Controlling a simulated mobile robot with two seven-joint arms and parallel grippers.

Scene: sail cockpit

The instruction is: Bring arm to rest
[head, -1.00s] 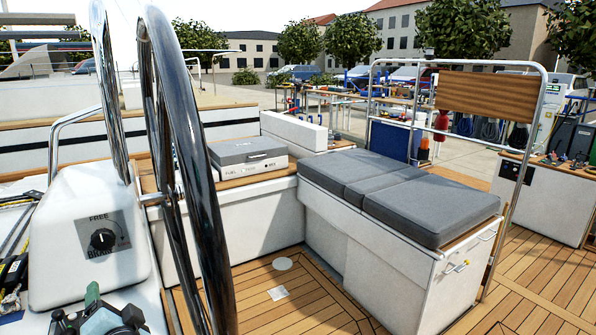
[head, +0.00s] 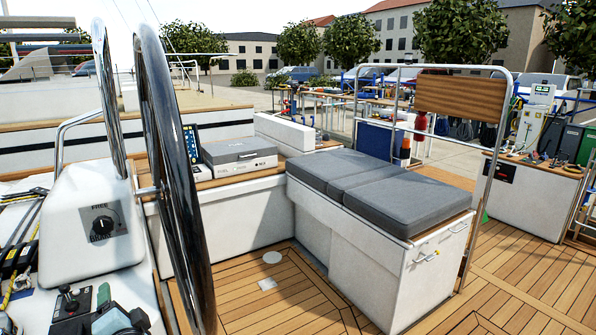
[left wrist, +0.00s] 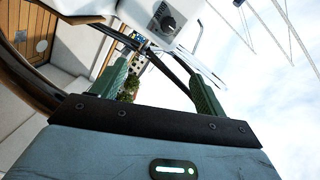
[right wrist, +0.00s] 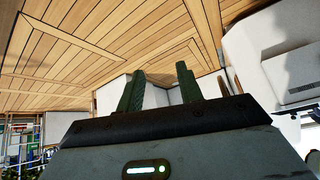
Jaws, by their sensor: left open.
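My left gripper (head: 108,308) is low at the left of the head view, beside the white steering pedestal (head: 88,235) with its black knob. In the left wrist view its green fingers (left wrist: 160,78) stand apart with nothing held, and the pedestal knob (left wrist: 170,22) shows beyond them. My right gripper is outside the head view. In the right wrist view its green fingers (right wrist: 161,78) are apart and empty, with teak deck (right wrist: 90,45) and a white box-like surface beyond.
The large steel steering wheel (head: 178,180) stands just right of the pedestal. A white bench with grey cushions (head: 375,190) fills the middle. Teak floor (head: 500,290) is clear at the lower right.

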